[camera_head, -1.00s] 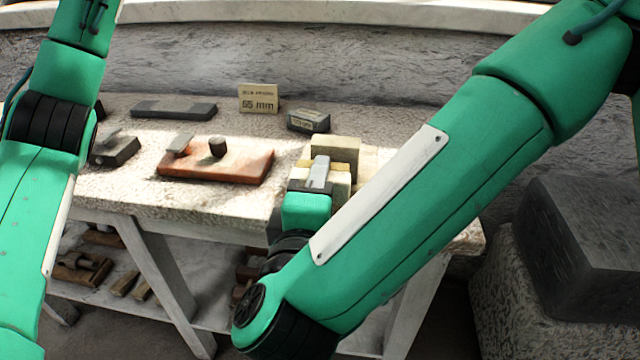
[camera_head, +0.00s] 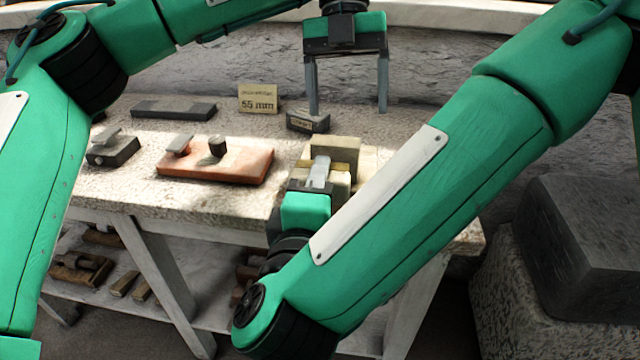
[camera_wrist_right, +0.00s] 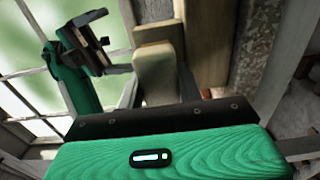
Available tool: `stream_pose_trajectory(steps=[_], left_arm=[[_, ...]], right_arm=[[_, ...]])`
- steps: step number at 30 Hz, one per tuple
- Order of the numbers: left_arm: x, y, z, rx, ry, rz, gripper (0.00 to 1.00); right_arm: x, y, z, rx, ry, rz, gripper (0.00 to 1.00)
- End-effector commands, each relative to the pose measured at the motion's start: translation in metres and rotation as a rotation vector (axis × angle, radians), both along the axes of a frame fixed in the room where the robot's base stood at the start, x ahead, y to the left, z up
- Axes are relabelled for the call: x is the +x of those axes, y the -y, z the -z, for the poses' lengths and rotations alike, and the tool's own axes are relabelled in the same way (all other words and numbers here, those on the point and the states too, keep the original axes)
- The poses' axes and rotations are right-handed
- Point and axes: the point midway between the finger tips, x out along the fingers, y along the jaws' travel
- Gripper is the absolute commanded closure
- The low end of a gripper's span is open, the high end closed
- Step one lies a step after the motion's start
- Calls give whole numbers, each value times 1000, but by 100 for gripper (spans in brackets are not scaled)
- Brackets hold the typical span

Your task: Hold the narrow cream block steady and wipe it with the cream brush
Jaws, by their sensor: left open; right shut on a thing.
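My right gripper (camera_head: 319,172) is shut on the narrow cream block (camera_head: 336,148) at the bench's right part. The gripper and arm hide part of the block in the head view. My left gripper (camera_head: 347,108) is open and empty, fingers pointing down, above and behind the block and apart from it. It also shows at upper left in the right wrist view (camera_wrist_right: 103,42). I cannot tell the cream brush apart from the cream pieces around the block.
On the stone-topped bench (camera_head: 110,185) lie a reddish board (camera_head: 240,165) with small fittings, a dark grey block (camera_head: 113,150), a long grey slab (camera_head: 173,109), a sign (camera_head: 258,98) and a small labelled grey block (camera_head: 308,121). A large dark block (camera_head: 585,245) stands at right.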

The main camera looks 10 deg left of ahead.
Motion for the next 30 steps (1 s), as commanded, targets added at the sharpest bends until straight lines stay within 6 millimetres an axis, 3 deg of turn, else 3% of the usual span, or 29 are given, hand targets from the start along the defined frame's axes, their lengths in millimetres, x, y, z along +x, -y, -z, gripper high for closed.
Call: stream_pose_trajectory(steps=[7, 21, 30], left_arm=[[1, -11, 20, 144, 19, -34, 22], [-22, -11, 67, 143, 17, -34, 22], [-27, -11, 78, 141, 19, -34, 22]], right_arm=[[0, 0, 0, 0, 0, 0, 87], [0, 0, 0, 0, 0, 0, 87], [0, 0, 0, 0, 0, 0, 87]])
